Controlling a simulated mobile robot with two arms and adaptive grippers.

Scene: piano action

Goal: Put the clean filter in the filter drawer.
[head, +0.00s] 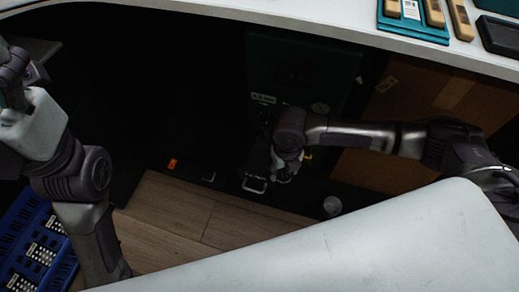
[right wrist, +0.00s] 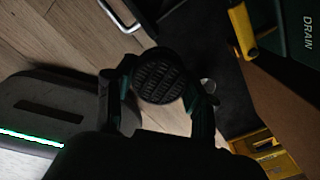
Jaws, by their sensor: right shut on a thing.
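My right gripper (right wrist: 160,88) is shut on a round black piece with a grid-like face, which looks like the clean filter (right wrist: 158,72); its fingers clasp it from both sides. In the head view my right gripper (head: 284,172) is low in front of a dark green cabinet (head: 262,65), and the filter cannot be made out. Just left of it is a metal handle (head: 254,186) on a dark box, perhaps the filter drawer; the handle also shows in the right wrist view (right wrist: 122,22). The drawer's inside is hidden. My left arm is at the left, its gripper out of view.
A white worktop (head: 215,8) overhangs the dark space. A cardboard box (head: 400,125) stands right of the cabinet, and a small pale cylinder (head: 332,206) sits below it. A blue crate (head: 28,240) is at lower left. A yellow handle (right wrist: 244,30) sticks out near the DRAIN panel (right wrist: 306,35).

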